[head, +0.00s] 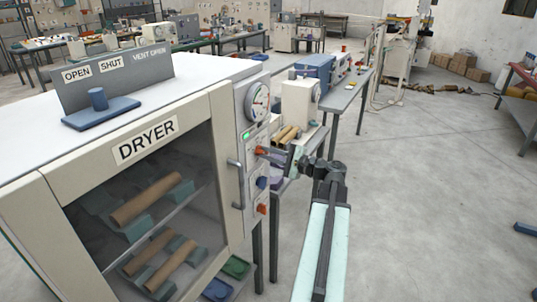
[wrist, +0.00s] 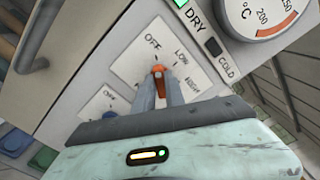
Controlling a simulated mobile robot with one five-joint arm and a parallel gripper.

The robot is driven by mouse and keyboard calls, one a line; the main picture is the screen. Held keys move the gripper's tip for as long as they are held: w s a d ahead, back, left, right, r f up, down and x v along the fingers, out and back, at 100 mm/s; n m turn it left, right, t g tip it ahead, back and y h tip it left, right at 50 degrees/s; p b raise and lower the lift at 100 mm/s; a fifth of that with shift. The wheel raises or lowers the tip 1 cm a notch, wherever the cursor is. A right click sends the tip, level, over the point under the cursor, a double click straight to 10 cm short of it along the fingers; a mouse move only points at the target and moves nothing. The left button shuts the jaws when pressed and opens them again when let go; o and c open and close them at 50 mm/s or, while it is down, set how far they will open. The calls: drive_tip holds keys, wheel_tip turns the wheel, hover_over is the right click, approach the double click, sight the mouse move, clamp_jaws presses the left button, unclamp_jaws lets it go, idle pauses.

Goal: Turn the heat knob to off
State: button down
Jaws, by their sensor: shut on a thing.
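The heat knob is a small orange knob (wrist: 158,71) on a white plate (wrist: 130,68) marked OFF, LOW and HIGH in the wrist view. Its visible tip lies just below the word OFF, with LOW and HIGH to the right. My gripper (wrist: 160,88) is shut on it, one finger on each side. The fingers hide the knob's lower part, so its exact setting is hard to tell. In the head view the orange knob (head: 262,150) is on the dryer's (head: 110,160) right-hand control panel, with my gripper (head: 274,153) reaching it from the right.
A round temperature gauge (head: 257,102) and a lit green lamp (head: 246,134) are above the knob. A blue knob (head: 261,183) and a red-orange switch (head: 261,209) are below. The dryer's door handle (head: 236,184) stands out just left. Open floor lies right.

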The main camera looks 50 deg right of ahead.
idle(0.3)
drive_tip(key=c, duration=1.4)
unclamp_jaws()
drive_tip(key=v, duration=0.7)
drive_tip(key=shift+s, duration=0.4)
drive_tip(key=shift+d, duration=0.1)
